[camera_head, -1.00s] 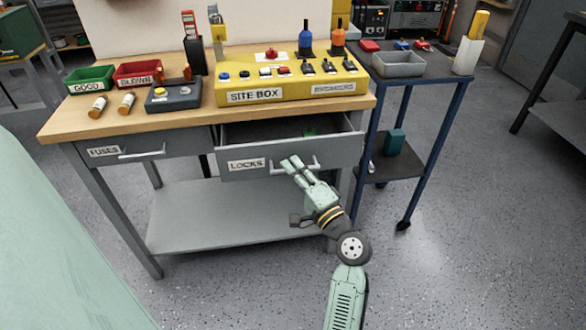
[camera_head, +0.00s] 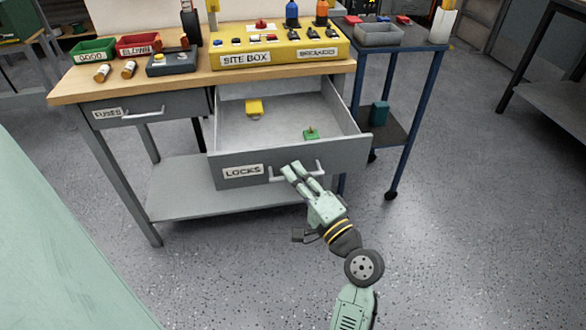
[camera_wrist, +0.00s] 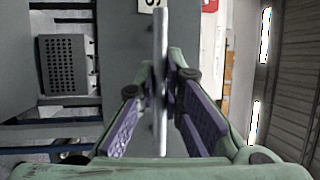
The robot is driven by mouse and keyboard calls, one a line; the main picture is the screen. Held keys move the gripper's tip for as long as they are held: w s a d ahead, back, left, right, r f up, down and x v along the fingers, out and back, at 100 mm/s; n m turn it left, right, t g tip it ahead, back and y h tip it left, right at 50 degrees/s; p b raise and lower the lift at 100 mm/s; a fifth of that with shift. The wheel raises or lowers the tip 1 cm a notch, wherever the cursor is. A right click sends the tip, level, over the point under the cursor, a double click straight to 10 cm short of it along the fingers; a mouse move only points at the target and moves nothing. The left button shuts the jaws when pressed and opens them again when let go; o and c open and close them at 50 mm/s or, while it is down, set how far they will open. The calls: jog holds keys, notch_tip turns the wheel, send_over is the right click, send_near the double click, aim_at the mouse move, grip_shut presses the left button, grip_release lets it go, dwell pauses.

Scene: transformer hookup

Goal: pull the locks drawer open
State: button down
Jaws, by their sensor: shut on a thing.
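The locks drawer (camera_head: 232,180) is under the right side of the workbench and stands well open, with its label "LOCKS" on the front. Inside lie a yellow lock-like piece (camera_head: 254,107) at the back and a green one (camera_head: 311,133) nearer the front right. My gripper (camera_head: 293,170) is at the bar handle (camera_head: 312,165) on the drawer front. In the wrist view the handle bar (camera_wrist: 160,75) runs between the two purple-padded fingers (camera_wrist: 158,115), which are shut on it.
The closed fuses drawer (camera_head: 130,108) is to the left. The site box (camera_head: 270,52) and red and green bins stand on the bench top (camera_head: 190,78). A blue-framed cart (camera_head: 402,110) stands close on the right. The floor in front is clear.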

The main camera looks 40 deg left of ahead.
jog(key=shift+s+d, duration=0.5)
jog(key=shift+d, duration=0.15)
jog(key=c, duration=1.7)
grip_release()
jog(key=shift+r, duration=0.1)
